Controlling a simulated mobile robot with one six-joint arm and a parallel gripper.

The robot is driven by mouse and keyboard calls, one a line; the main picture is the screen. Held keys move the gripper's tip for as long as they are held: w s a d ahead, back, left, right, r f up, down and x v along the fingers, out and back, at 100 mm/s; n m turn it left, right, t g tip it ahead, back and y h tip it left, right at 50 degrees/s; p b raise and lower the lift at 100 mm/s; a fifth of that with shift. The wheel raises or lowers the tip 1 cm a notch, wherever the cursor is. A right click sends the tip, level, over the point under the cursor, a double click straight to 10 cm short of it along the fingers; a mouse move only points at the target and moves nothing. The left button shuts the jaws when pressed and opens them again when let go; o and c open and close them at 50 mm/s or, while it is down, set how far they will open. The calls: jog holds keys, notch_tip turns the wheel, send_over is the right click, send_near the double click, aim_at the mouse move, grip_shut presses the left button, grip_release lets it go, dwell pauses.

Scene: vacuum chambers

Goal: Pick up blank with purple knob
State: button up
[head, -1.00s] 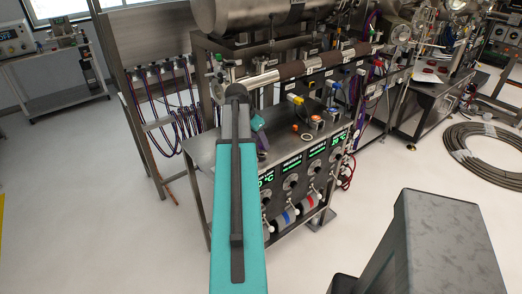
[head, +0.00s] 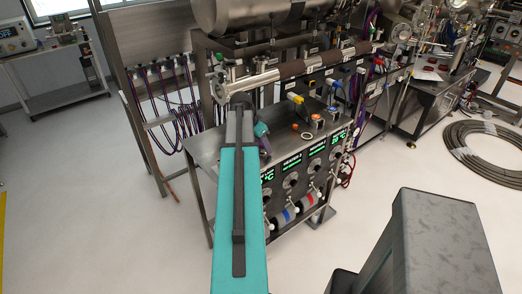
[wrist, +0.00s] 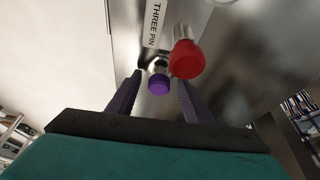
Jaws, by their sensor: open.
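The blank with the purple knob (wrist: 159,86) shows in the wrist view, its knob facing the camera and a short metal body behind it. My gripper (wrist: 160,78) is open, with one dark finger on each side of the purple knob. Gaps show between the knob and both fingers. I cannot tell exactly how deep the knob sits between them. In the head view I cannot make out the purple-knobbed blank.
A red-knobbed piece (wrist: 187,58) stands close to the right of the purple knob, near the right fingertip. A "THREE PIN" label (wrist: 154,22) is on the metal surface beside them. In the head view, a steel bench (head: 203,150) carries several small parts and a white ring (head: 307,136).

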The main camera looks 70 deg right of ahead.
jog(key=shift+c, duration=0.4)
jog(key=c, duration=0.7)
jog(key=shift+r, duration=0.15)
jog(key=shift+r+b, duration=0.8)
jog(key=shift+r, duration=0.8)
jog(key=s+a+r+b, duration=0.1)
jog(key=s+a+b, duration=0.4)
jog(key=a, duration=0.7)
jog(key=shift+s, duration=0.85)
jog(key=shift+a+b, duration=0.1)
jog(key=shift+b, duration=0.35)
